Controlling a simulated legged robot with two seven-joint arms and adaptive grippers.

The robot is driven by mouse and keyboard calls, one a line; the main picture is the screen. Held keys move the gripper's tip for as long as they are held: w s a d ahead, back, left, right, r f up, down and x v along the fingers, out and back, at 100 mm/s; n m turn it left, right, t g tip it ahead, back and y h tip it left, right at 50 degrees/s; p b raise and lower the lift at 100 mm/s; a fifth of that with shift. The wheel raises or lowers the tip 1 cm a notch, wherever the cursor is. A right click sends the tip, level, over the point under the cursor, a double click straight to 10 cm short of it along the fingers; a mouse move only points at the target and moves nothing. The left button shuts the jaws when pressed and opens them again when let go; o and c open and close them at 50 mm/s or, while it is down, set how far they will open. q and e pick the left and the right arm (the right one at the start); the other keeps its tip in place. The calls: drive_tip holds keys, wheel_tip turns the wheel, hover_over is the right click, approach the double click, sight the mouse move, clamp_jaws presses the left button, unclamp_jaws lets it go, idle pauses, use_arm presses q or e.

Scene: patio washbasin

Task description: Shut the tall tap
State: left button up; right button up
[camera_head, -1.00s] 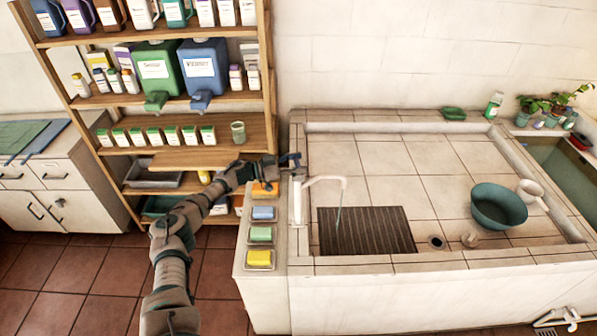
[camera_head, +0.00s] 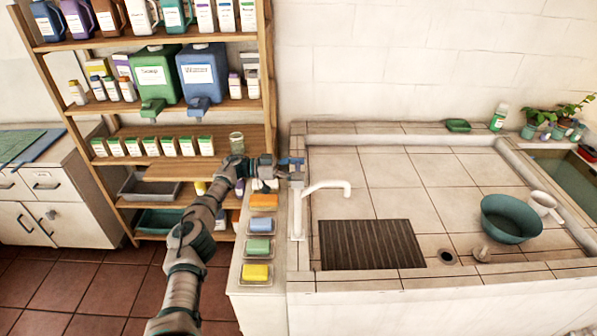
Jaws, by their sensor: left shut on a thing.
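The tall white tap (camera_head: 299,215) stands upright at the left edge of the tiled basin, its spout reaching right over the basin. No water stream shows below the spout. A small blue handle (camera_head: 292,161) sits at the top of the tap. My left gripper (camera_head: 282,168) comes in from the left and is shut on this handle. The fingers partly hide the handle. My right gripper is not in view.
Several soap bars on dishes, such as the yellow one (camera_head: 255,272), line the ledge below my left arm. A bottle shelf (camera_head: 150,106) stands behind.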

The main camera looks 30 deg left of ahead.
sight(297, 166)
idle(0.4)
use_arm(q)
drive_tip(key=o, duration=1)
drive_tip(key=shift+c, duration=0.2)
drive_tip(key=shift+o, duration=1)
drive_tip(key=shift+a+f, duration=0.1)
drive_tip(key=shift+w+a, duration=0.1)
drive_tip(key=shift+w, duration=0.05)
wheel_tip(297, 166, up, 10)
drive_tip(key=shift+w+a+f, duration=0.1)
